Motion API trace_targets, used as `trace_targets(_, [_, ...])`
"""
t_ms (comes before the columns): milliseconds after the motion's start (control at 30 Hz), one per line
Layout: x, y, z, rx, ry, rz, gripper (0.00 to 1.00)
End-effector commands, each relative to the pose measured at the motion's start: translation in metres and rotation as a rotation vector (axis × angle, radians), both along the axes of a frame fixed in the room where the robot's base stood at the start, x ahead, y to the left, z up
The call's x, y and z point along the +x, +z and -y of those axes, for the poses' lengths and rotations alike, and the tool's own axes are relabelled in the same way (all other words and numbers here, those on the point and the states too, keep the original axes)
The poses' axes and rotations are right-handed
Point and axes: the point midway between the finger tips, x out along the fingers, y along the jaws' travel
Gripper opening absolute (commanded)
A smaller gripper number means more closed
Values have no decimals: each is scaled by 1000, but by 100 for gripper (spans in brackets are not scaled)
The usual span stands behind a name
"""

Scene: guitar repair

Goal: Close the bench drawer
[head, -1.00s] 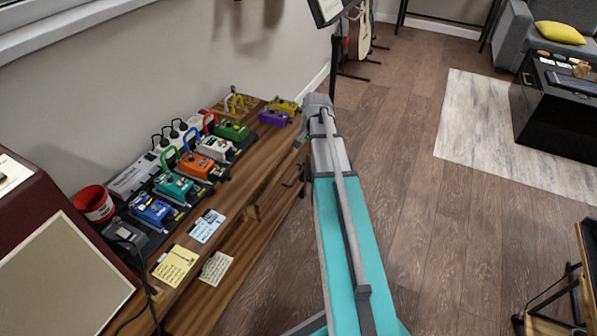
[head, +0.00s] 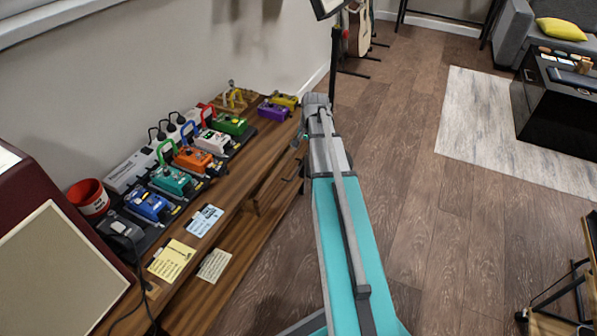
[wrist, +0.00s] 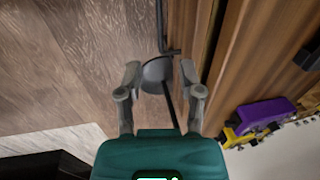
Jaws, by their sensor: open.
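The bench drawer (head: 275,190) is under the far half of the wooden bench top in the head view. Its front with a dark handle stands a little out from the bench, and its inside is hidden. My gripper (head: 301,142) is near the bench's far front edge, mostly hidden by my own arm. In the wrist view my gripper (wrist: 160,97) has its two fingers apart with nothing between them. Wood of the bench (wrist: 255,60) lies just right of the fingers, with a dark gap along it. I cannot tell whether a finger touches it.
Several coloured pedals, a red cup (head: 88,197) and paper notes sit on the bench top. A stand with a dark base (wrist: 158,72) is beyond the fingers. A guitar (head: 360,32) stands at the back. The wooden floor to the right is mostly clear.

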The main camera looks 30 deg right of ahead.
Motion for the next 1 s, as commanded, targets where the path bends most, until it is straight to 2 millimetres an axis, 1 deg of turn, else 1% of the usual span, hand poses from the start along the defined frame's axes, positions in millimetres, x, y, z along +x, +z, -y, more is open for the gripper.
trace_targets(33, [1, -8, 0, 0, 0, 0, 48])
trace_targets(1000, [13, -81, -9, 0, 2, 0, 48])
